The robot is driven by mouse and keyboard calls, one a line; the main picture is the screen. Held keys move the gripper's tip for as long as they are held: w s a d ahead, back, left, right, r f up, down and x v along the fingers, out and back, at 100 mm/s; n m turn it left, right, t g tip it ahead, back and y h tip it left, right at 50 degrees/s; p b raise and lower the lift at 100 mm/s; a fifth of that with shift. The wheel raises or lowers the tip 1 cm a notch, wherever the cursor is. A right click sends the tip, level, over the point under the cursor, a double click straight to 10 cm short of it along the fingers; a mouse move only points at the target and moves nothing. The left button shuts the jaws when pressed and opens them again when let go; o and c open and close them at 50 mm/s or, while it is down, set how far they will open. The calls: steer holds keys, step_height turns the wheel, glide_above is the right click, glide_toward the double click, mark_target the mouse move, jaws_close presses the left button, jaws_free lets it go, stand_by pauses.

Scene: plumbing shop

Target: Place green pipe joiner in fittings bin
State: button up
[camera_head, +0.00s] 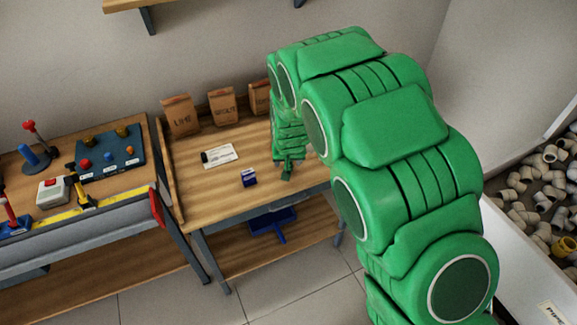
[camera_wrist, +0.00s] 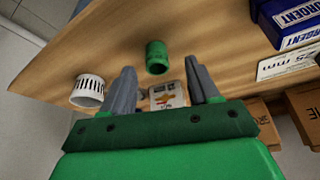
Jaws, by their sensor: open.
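The green pipe joiner (camera_wrist: 157,57) is a short green ring-like cylinder standing on the wooden bench in the wrist view. It lies just beyond my gripper's fingertips, roughly midway between them, and does not appear held. My gripper (camera_wrist: 161,72) is open, with its two grey fingers apart. In the head view my gripper (camera_head: 288,170) is low over the bench top, and the joiner is not visible there. A white-walled bin (camera_head: 512,250) full of beige fittings is at the right edge; its label is cut off by the frame.
A white slotted cylinder (camera_wrist: 87,92) stands left of my gripper. A small printed item (camera_wrist: 165,97) shows between the fingers. Blue boxes (camera_wrist: 290,20) lie at right. Paper bags (camera_head: 222,106) line the bench's back. A tool bench (camera_head: 100,200) stands left.

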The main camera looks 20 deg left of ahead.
steer(key=shift+w+x, duration=0.15)
steer(key=shift+x, duration=0.85)
steer(key=shift+w+x, duration=0.2)
steer(key=shift+x, duration=0.75)
steer(key=shift+r, duration=0.1)
jaws_close()
